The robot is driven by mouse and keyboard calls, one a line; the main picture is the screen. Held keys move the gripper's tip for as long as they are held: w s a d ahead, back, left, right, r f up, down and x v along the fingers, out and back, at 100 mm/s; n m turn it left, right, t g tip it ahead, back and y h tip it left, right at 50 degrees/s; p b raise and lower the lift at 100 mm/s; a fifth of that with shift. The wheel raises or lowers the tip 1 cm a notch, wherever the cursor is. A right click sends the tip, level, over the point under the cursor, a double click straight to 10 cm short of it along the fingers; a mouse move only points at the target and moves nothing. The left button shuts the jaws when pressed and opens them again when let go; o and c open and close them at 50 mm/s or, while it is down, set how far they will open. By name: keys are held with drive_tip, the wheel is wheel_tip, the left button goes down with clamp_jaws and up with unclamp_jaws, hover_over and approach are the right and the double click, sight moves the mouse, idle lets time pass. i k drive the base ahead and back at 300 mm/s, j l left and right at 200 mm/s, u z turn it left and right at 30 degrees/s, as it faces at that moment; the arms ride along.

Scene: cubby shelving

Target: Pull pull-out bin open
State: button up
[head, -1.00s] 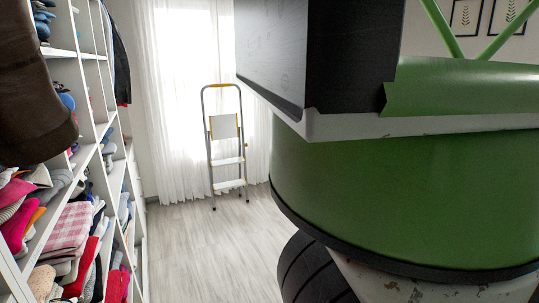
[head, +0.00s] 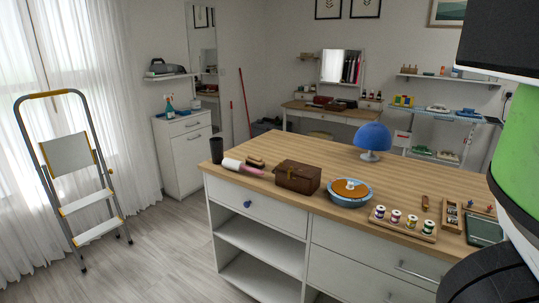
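No pull-out bin can be made out with certainty in the head view. An island with a wooden top (head: 310,153) stands in the middle. Its near side has a white drawer with a blue knob (head: 248,204), open shelves (head: 262,240) below it, and wide drawer fronts (head: 350,262) to the right, one with a bar handle (head: 415,272). These drawers look closed. My gripper is not in view. Part of my own green and black body fills the right edge.
A stepladder (head: 77,190) stands at the left by the curtained window. A white cabinet (head: 190,155) stands behind. A brown box (head: 297,177), a blue lamp (head: 373,138) and spools (head: 397,217) sit on the island. The floor (head: 150,255) between ladder and island is clear.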

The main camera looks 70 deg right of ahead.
sight(190, 149)
drive_tip(key=j+z, duration=0.1)
drive_tip(key=z, duration=1.4)
drive_tip(key=i+j+u, duration=0.25)
drive_tip(key=i+j, duration=0.15)
drive_tip(key=i, duration=0.15)
drive_tip(key=i+j+u, duration=0.25)
drive_tip(key=i, duration=0.3)
drive_tip(key=i+j+u, duration=0.2)
drive_tip(key=i, duration=0.4)
drive_tip(key=i+u, duration=0.25)
drive_tip(key=i, duration=0.35)
drive_tip(key=i+z, duration=0.15)
drive_tip(key=i, duration=0.3)
drive_tip(key=i+z, duration=0.2)
drive_tip(key=i, duration=0.3)
drive_tip(key=i+j+z, duration=0.15)
drive_tip(key=i, duration=0.3)
drive_tip(key=i+j+z, duration=0.2)
drive_tip(key=i, duration=0.3)
drive_tip(key=i+l+z, duration=0.2)
drive_tip(key=i+z, duration=0.15)
drive_tip(key=i, duration=0.3)
drive_tip(key=i+z, duration=0.35)
drive_tip(key=i, duration=0.35)
drive_tip(key=i+l, duration=0.2)
drive_tip(key=i, duration=0.15)
drive_tip(key=i+l+u, duration=0.15)
drive_tip(key=i, duration=0.2)
